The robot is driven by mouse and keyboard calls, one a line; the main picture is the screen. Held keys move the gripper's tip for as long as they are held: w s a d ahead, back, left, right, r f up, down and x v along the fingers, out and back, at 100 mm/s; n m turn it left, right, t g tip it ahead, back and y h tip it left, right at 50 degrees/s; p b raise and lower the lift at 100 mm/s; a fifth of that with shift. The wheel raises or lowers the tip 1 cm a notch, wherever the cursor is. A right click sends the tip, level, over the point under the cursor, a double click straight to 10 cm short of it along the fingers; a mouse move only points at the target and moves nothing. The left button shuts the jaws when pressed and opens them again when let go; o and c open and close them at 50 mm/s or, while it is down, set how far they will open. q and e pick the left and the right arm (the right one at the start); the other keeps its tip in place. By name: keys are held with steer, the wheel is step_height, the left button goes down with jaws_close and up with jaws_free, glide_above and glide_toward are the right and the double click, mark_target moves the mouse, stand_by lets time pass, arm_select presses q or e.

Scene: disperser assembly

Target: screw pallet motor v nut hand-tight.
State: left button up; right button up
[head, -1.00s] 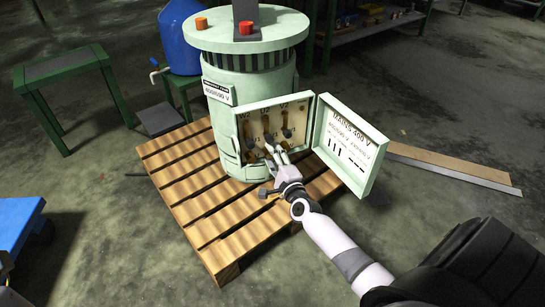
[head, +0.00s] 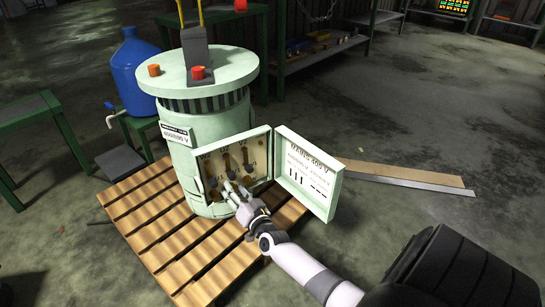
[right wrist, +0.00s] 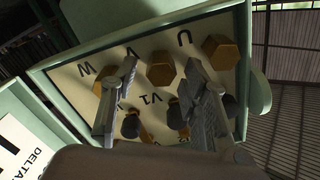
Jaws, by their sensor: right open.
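The pale green motor (head: 212,140) stands upright on a wooden pallet (head: 150,240). Its terminal box (head: 207,160) is open, with its door (head: 310,172) swung to the right. In the right wrist view, brass hex nuts sit in a row beside the letters W, V and U on the panel. The V nut (right wrist: 160,70) shows between my right gripper's (right wrist: 158,92) spread fingers, with the W nut (right wrist: 103,80) and U nut (right wrist: 220,50) on either side. My right gripper (head: 232,190) is open at the lower part of the box; finger contact is unclear. My left gripper is not in view.
Dark terminal posts (right wrist: 130,124) sit near the fingers. The box wall (right wrist: 260,92) and the open door are close to my right gripper. A blue container (head: 137,75) stands on a stand behind the motor, and boards (head: 405,174) lie on the floor at right.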

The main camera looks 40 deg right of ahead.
steer(key=s+a+n+p, duration=0.2)
steer(key=s+n, duration=0.3)
steer(key=s, duration=0.4)
steer(key=s+a+n+p, duration=0.2)
steer(key=s+n+p, duration=0.15)
steer(key=s, duration=0.45)
steer(key=s+a+f+n+g+y+p, duration=0.1)
steer(key=s+a+f+g+p, duration=0.2)
steer(key=p, duration=0.5)
steer(key=s+a+f+n+g+y+p, duration=0.1)
steer(key=s+a+f+g+y+p, duration=0.1)
steer(key=s+a+f+g+p, duration=0.2)
steer(key=s+f+p, duration=0.1)
steer(key=s+p, duration=0.2)
steer(key=s, duration=0.1)
steer(key=shift+f+g+p, duration=0.25)
steer(key=shift+g+p, duration=0.15)
steer(key=shift+d, duration=0.1)
